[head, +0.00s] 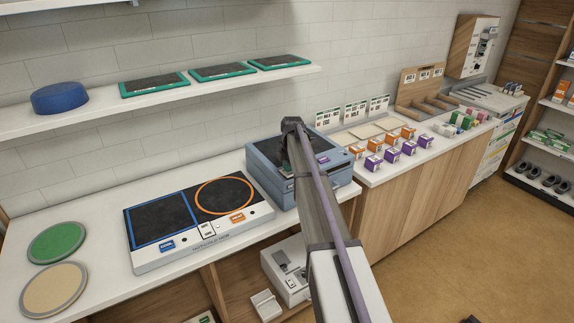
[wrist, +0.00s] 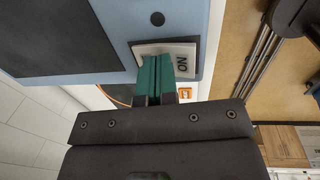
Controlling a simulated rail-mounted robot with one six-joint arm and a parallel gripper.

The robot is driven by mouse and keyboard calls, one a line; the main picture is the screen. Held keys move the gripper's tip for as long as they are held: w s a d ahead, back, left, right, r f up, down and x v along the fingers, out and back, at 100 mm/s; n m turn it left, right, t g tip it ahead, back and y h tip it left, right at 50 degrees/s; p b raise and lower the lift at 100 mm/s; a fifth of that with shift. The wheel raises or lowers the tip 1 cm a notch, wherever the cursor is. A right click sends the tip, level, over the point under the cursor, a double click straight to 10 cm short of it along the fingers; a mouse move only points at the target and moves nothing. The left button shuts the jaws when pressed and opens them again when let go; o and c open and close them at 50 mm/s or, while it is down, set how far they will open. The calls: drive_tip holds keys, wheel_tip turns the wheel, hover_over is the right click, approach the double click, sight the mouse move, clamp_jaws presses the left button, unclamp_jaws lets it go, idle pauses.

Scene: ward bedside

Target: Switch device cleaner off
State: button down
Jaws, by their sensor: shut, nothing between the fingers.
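The device cleaner appears to be the blue-grey box (head: 265,180) on the counter, partly hidden behind my arm in the head view. In the wrist view its blue casing (wrist: 116,18) and dark top panel (wrist: 40,35) fill the upper left. A pale switch plate (wrist: 186,50) on the casing bears the letters ON, turned in the picture. My gripper (wrist: 156,58) is shut and empty, its teal fingertips over the plate and covering part of it. Whether they touch it cannot be told. The fingers are not clear in the head view.
A double hob-like unit (head: 142,262) with a blue square and an orange ring stands left of the box. Small orange and purple boxes (head: 392,155) stand on the counter to the right. A shelf (head: 110,108) with flat green-edged tablets runs above.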

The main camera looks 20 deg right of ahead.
idle(0.3)
wheel_tip(320, 180, up, 14)
drive_tip(key=w+p, duration=0.1)
drive_tip(key=p, duration=1.2)
drive_tip(key=shift+w+p, duration=0.4)
drive_tip(key=shift+a, duration=0.1)
